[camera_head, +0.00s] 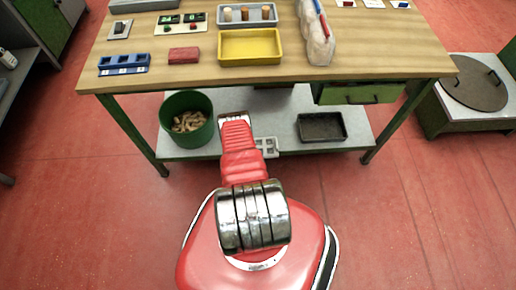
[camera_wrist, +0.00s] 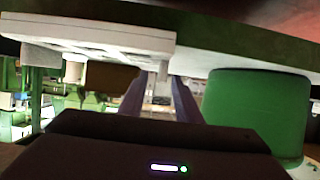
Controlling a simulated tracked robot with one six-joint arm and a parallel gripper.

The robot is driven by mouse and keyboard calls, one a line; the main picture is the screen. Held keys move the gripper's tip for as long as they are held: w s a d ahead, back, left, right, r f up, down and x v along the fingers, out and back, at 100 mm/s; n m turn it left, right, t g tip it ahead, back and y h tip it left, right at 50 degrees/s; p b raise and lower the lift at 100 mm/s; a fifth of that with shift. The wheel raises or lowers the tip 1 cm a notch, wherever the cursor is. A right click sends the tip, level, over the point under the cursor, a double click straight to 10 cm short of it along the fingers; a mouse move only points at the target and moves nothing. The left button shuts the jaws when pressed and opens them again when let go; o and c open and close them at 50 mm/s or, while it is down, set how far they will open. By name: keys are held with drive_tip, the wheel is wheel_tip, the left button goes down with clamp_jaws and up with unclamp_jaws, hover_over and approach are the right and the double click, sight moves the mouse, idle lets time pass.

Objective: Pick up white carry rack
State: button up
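The white carry rack (camera_head: 267,146) lies on the workbench's lower shelf, just right of my arm in the head view, which hides part of it. It has square openings. In the wrist view, which looks upside down, a pale slab (camera_wrist: 95,35) at upper left appears to be the rack. In the head view my arm hides the fingers.
A green bucket of corks (camera_head: 187,126) stands left of my arm; its side shows at right in the wrist view (camera_wrist: 258,108). A black tray (camera_head: 321,127) lies on the shelf to the right. The tabletop (camera_head: 215,73) overhangs the shelf, with legs at both sides.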

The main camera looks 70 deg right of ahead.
drive_tip(key=shift+x, duration=1.1)
drive_tip(key=shift+w, duration=0.1)
drive_tip(key=shift+c, duration=0.3)
clamp_jaws()
drive_tip(key=shift+r, duration=0.1)
